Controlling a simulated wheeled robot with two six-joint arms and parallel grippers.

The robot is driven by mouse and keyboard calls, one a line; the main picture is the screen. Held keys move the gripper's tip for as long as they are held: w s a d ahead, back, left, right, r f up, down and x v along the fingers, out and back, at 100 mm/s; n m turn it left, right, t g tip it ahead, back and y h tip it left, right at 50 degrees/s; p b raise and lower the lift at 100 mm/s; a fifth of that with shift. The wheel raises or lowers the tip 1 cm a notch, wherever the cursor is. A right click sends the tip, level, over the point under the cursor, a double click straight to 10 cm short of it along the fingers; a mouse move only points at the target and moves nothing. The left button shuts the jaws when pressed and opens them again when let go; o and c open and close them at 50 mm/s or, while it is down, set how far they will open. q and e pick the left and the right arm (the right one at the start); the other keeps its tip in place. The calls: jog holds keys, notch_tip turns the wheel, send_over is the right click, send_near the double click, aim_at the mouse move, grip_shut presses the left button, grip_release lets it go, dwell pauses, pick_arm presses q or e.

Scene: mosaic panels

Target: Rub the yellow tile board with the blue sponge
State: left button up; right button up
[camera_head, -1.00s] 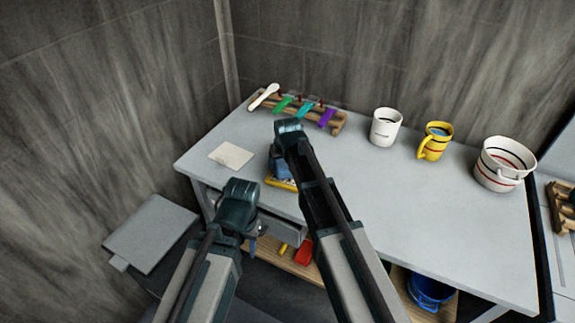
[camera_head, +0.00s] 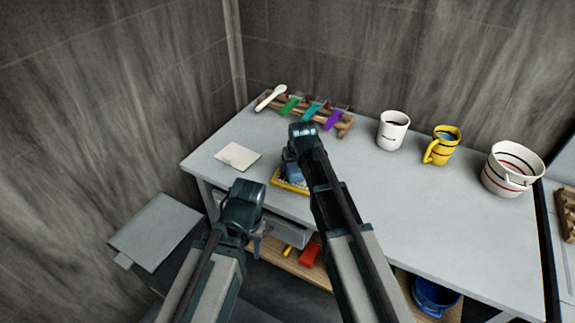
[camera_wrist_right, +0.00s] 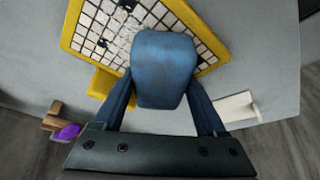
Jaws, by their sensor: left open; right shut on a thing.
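The yellow tile board (camera_wrist_right: 75,30) is a yellow frame with small white tiles, lying on the table. A few dark marks show on its tiles in the right wrist view. In the head view the board (camera_head: 277,182) is mostly hidden behind my right arm. My right gripper (camera_wrist_right: 160,95) is shut on the blue sponge (camera_wrist_right: 163,65), holding it over the board's tiles at its edge nearest the wrist. I cannot tell whether the sponge touches the tiles. In the head view the sponge (camera_head: 291,171) is partly hidden. My left gripper (camera_head: 242,205) is open and empty, in front of the table's near edge.
A pale flat card (camera_head: 237,156) lies left of the board. Behind stands a wooden rack (camera_head: 345,124) with coloured tools. A white mug (camera_head: 393,131), a yellow mug (camera_head: 441,146) and a striped pot (camera_head: 509,170) stand to the right. The table's middle right is clear.

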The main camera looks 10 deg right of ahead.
jog(key=shift+s+d, duration=0.4)
jog(key=shift+d, duration=0.3)
jog(key=shift+s+d, duration=0.35)
jog(key=shift+d, duration=0.4)
jog(key=shift+s+d, duration=0.4)
jog(key=shift+d, duration=0.3)
jog(key=shift+s+d, duration=0.5)
jog(key=shift+d, duration=0.35)
jog(key=shift+s+d, duration=0.5)
jog(key=shift+d, duration=0.35)
jog(key=shift+s+a, duration=0.1)
jog(key=shift+s, duration=0.05)
jog(key=shift+a, duration=0.15)
jog(key=shift+w+a, duration=0.5)
jog(key=shift+a, duration=0.2)
jog(key=shift+w+a, duration=0.45)
jog(key=shift+a, duration=0.5)
jog(key=shift+w+a, duration=0.1)
